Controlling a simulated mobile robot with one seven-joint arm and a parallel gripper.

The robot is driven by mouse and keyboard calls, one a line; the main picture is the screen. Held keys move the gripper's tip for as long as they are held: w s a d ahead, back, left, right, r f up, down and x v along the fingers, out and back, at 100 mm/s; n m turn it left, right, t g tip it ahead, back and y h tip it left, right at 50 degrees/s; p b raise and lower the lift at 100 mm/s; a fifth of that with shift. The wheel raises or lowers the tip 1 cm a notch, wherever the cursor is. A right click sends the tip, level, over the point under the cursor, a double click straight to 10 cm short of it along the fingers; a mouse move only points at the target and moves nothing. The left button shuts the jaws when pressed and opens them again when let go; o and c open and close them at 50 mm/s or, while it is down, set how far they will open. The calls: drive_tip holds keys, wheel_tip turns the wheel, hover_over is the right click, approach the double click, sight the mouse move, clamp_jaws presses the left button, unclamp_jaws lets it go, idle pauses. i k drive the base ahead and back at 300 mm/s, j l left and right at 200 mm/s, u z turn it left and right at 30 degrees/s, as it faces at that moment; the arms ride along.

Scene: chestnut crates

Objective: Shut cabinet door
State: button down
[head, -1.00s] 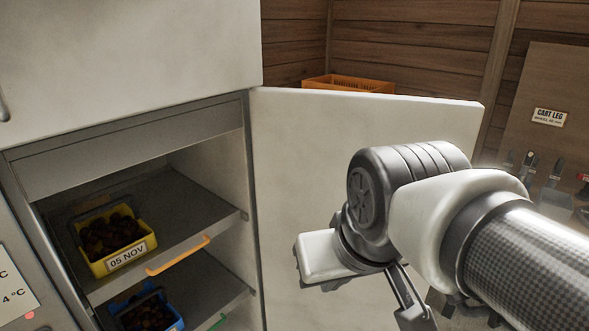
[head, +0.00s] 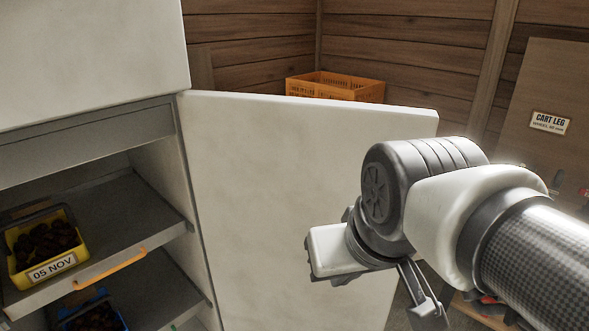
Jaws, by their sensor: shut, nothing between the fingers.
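The cabinet (head: 80,60) is at the left, with its front open. Its white door (head: 290,190) stands wide open, hinged at the cabinet's right side and reaching to the right. Part of the door's lower right is hidden behind my arm. My gripper (head: 432,312) points downward below the wrist at the lower right, near the door's outer edge. It is shut and holds nothing. I cannot tell whether the gripper or wrist touches the door.
Inside the cabinet, a yellow crate (head: 68,263) labelled "05 NOV" sits on a shelf with an orange handle (head: 110,268). A blue crate (head: 104,300) is below it. An orange crate (head: 362,90) stands behind the door. A board with a "CART LEG" sign (head: 550,122) is at the right.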

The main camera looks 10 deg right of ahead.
sight(266, 171)
drive_tip(key=i+l, duration=0.1)
drive_tip(key=l, duration=0.4)
drive_tip(key=i+l, duration=0.1)
drive_tip(key=l, duration=0.95)
drive_tip(key=i+l, duration=0.15)
drive_tip(key=l, duration=0.35)
